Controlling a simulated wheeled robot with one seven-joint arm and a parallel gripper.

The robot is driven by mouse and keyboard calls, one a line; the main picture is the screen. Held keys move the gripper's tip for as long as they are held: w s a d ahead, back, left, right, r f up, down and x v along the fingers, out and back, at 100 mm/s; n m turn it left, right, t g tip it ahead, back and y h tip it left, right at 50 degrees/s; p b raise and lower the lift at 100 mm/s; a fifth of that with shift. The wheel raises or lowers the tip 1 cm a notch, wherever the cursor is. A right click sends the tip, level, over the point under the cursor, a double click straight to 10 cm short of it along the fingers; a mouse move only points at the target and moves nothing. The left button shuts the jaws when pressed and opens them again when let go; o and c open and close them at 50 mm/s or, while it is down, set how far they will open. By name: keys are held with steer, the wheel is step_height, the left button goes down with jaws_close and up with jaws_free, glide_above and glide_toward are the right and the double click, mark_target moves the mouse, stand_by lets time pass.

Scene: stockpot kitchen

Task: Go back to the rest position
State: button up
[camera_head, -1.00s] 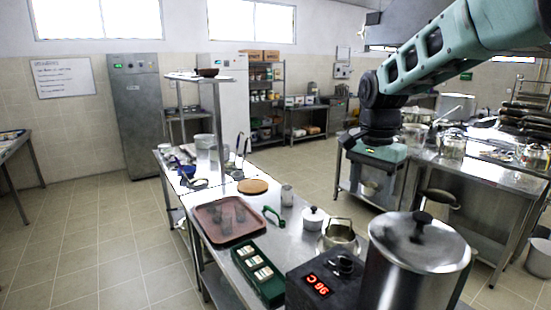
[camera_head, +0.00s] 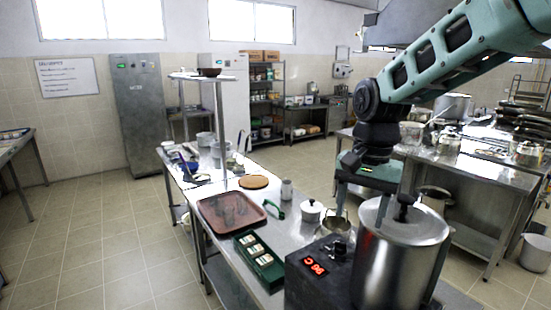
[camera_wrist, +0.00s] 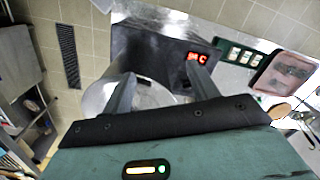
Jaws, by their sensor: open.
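My gripper (camera_head: 365,205) hangs at the end of my teal arm, above and in front of the steel stockpot (camera_head: 395,270) in the head view. Its jaws are apart with nothing between them. In the wrist view my two fingers (camera_wrist: 163,78) point toward the pot (camera_wrist: 152,95), whose side shows between and beside them. The pot stands upright with its lid (camera_head: 425,222) on, black knob on top. Part of the lid is hidden behind a finger.
A dark heater box with a red display (camera_head: 318,268) sits beside the pot. The counter also holds a green tray (camera_head: 262,262), a brown tray (camera_head: 205,212), a small white lidded pot (camera_head: 311,210) and a round wooden board (camera_head: 254,182). Floor on the left (camera_head: 100,250) is clear.

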steer(key=s+a+f+n, duration=0.1)
steer(key=s+f+n, duration=0.2)
steer(key=s+n, duration=0.7)
steer(key=s+a+f+n, duration=0.1)
steer(key=s+f+n, duration=0.3)
steer(key=s, duration=1.3)
step_height(320, 180, down, 13)
steer(key=b, duration=1.3)
steer(key=shift+w+r+b, duration=0.15)
steer(key=shift+w+b, duration=0.15)
steer(key=shift+w, duration=0.15)
steer(key=shift+a, duration=0.1)
